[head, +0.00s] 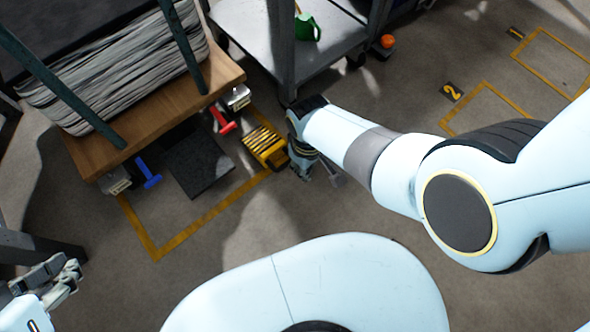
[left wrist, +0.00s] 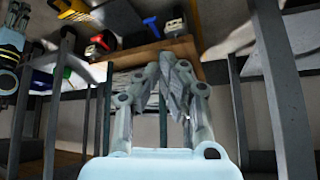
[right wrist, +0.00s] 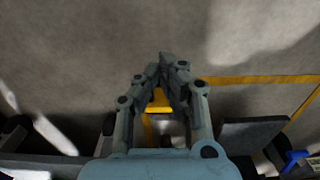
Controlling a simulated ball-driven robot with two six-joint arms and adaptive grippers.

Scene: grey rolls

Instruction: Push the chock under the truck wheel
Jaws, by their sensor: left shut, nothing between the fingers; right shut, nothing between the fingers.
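The yellow chock (head: 265,147) with dark stripes lies on the floor by the truck's near right corner, in front of the red pedal (head: 223,121). The truck (head: 165,115) has a wooden deck loaded with grey rolls. A metal caster mount (head: 236,97) shows at that corner; its wheel is mostly hidden. My right gripper (head: 302,170) is shut and empty, low beside the chock's right side; contact is unclear. In the right wrist view, yellow of the chock (right wrist: 158,101) shows behind the fingers. My left gripper (head: 72,272) is shut and empty at far left, away from the chock.
A blue pedal (head: 148,173) and another caster mount (head: 116,181) are at the truck's left corner. A dark flat plate (head: 197,162) lies between the pedals. A grey cart (head: 330,50) stands behind my right arm. Yellow tape (head: 170,245) marks the floor; foreground floor is clear.

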